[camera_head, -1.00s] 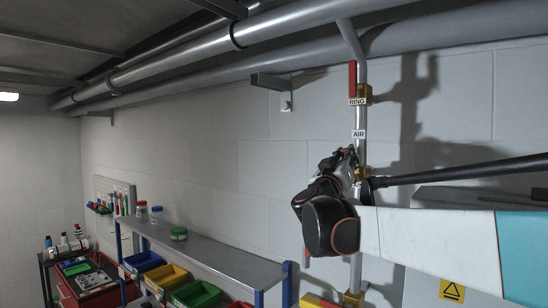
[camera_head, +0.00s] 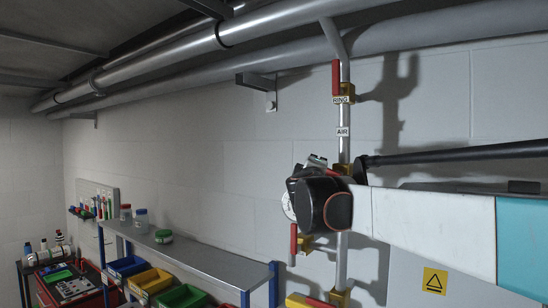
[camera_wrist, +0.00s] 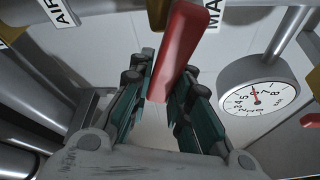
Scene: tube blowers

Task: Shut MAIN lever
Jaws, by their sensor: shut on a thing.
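The MAIN lever (camera_wrist: 180,45) is a red bar in the wrist view. It runs from a yellow valve body (camera_wrist: 158,12) at the top edge down between my fingers. A partly cut-off label reading "MA" (camera_wrist: 213,14) sits beside it. My gripper (camera_wrist: 163,84) is shut on the lever, with one finger on each side. In the head view my gripper (camera_head: 317,161) is just left of the vertical pipe (camera_head: 343,150), below the AIR label (camera_head: 343,132).
A round pressure gauge (camera_wrist: 259,88) is close on the right in the wrist view. The RING valve's red lever (camera_head: 336,76) is higher on the pipe. Another red lever (camera_head: 293,240) hangs below my wrist. A shelf (camera_head: 205,258) with colored bins stands lower left.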

